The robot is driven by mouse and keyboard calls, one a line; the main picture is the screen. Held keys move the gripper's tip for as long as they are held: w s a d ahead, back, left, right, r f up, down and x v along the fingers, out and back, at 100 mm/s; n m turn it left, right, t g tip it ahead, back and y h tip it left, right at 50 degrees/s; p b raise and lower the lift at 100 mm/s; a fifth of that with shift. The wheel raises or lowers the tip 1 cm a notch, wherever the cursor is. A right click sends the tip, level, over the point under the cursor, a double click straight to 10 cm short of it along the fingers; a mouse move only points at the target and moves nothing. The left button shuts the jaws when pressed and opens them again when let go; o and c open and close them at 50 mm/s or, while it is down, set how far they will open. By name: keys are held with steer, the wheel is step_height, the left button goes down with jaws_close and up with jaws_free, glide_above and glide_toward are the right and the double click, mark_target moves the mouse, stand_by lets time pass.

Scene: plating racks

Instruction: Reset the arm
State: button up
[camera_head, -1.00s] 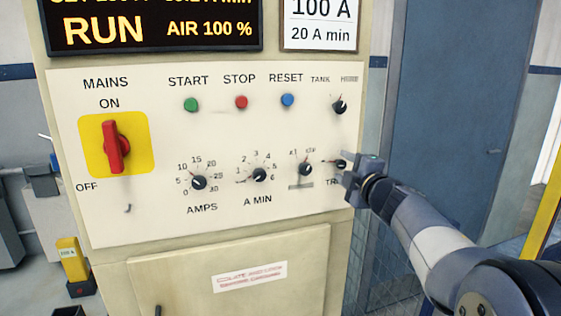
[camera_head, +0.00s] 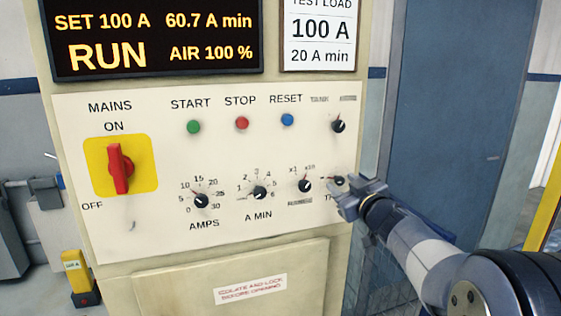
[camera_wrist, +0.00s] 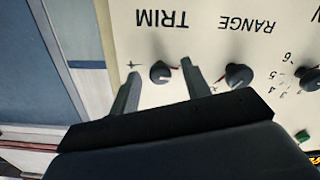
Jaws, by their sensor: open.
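My gripper (camera_head: 350,194) is in front of the lower right part of the cream control panel (camera_head: 150,235). In the wrist view my gripper (camera_wrist: 158,90) is open, with one finger on each side of the black TRIM knob (camera_wrist: 161,72). Nothing is held between the fingers. I cannot tell how far the fingertips are from the panel face. In the head view the TRIM knob (camera_head: 339,181) shows just above the fingers, and the gripper covers part of its label. The RANGE knob (camera_wrist: 238,75) is beside the fingers in the wrist view.
The display (camera_head: 155,40) reads SET 100 A, 60.7 A min, RUN, AIR 100 %. The red mains switch (camera_head: 120,168) points to ON. START (camera_head: 194,126), STOP (camera_head: 242,123) and RESET (camera_head: 287,119) buttons sit above several knobs. A blue door (camera_head: 450,110) stands to the right.

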steer(key=m, duration=0.3)
steer(key=shift+m+p, duration=0.3)
steer(key=shift+s+d, duration=0.1)
steer(key=shift+s, duration=0.2)
steer(key=shift+v, duration=1.15)
